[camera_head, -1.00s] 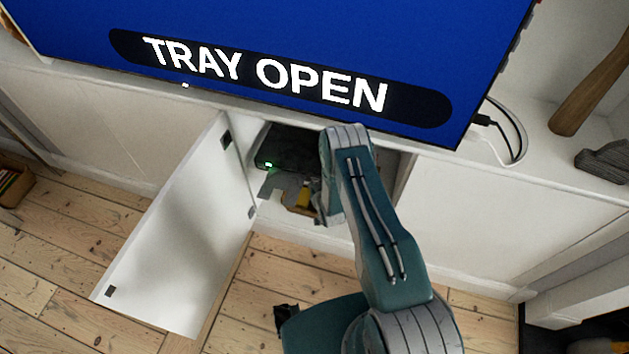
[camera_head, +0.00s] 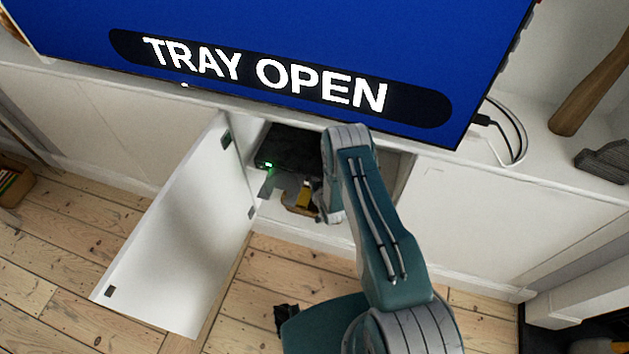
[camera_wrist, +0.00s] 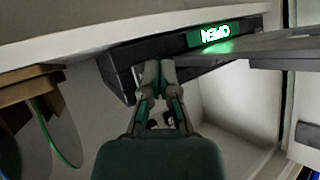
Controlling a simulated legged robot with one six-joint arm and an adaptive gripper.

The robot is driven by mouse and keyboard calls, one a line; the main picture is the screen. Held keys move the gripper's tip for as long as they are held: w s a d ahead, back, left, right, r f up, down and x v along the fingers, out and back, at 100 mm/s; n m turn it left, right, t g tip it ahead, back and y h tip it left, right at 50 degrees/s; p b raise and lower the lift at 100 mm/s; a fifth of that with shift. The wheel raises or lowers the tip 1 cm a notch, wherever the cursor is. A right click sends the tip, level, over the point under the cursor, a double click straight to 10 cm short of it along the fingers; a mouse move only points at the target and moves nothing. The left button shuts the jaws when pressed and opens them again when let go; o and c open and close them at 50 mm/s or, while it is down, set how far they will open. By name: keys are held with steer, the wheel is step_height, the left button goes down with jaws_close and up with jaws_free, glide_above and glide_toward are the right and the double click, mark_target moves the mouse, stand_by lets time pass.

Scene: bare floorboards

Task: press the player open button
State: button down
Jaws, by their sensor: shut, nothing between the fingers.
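The player (camera_head: 295,146) is a black box inside the open cabinet below the screen. In the wrist view, its front (camera_wrist: 122,66) shows a green lit display (camera_wrist: 215,34) reading OPEN, mirrored or tilted in part. A grey tray (camera_wrist: 268,50) sticks out of its front on the right. My gripper (camera_wrist: 158,68) is shut and empty, with its fingertips at the left part of the player's front. I cannot tell whether they touch it, and they cover any button there. In the head view my arm hides much of the gripper.
The screen (camera_head: 270,75) above reads TRAY OPEN. The white cabinet door (camera_head: 180,240) stands open on the left. In the wrist view, a wooden rack (camera_wrist: 30,100) with discs is at the left. The cabinet's right wall is close to the tray.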

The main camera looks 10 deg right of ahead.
steer(key=shift+w+d, duration=0.1)
steer(key=shift+w, duration=0.05)
stand_by(0.5)
steer(key=shift+s+a, duration=0.45)
steer(key=shift+s, duration=0.3)
steer(key=s, duration=0.1)
steer(key=s+a, duration=0.1)
steer(key=s, duration=0.1)
steer(key=s+a, duration=0.1)
steer(key=shift+s+a, duration=0.2)
steer(key=shift+a, duration=0.05)
stand_by(2.9)
